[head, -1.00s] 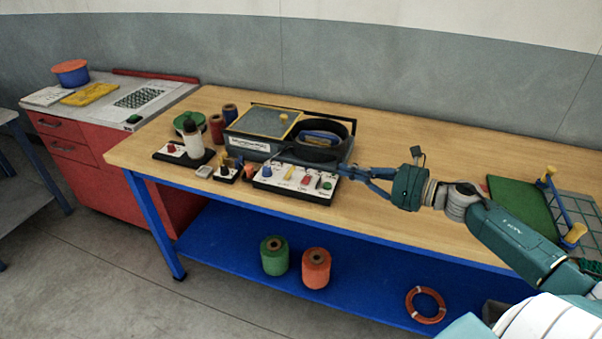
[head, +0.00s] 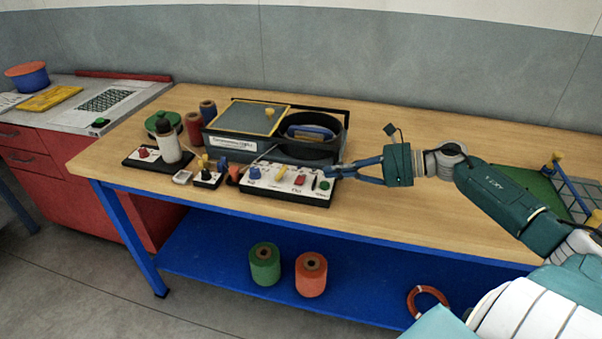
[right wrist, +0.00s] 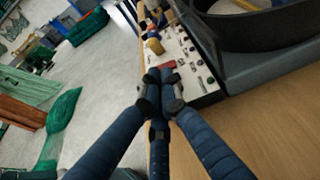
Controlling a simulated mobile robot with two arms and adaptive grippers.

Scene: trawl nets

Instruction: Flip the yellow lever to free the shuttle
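The yellow lever (head: 281,171) stands on a white control panel (head: 262,187) at the front of the bench, between a blue knob (head: 254,173) and a red switch (head: 299,180). In the right wrist view the lever (right wrist: 154,46) shows just beyond the fingertips. The blue shuttle (head: 308,132) sits inside a dark round housing (head: 335,139) behind the panel. My right gripper (head: 331,172) is at the panel's right end, apart from the lever. Its fingers (right wrist: 160,76) come together at the tips, with nothing seen between them. My left gripper is out of view.
A grey box with a yellow-edged lid (head: 250,117) stands beside the housing. A bottle (head: 169,142), thread spools (head: 194,128) and small switch blocks crowd the left of the panel. The bench top (head: 420,215) is clear in front of my right arm.

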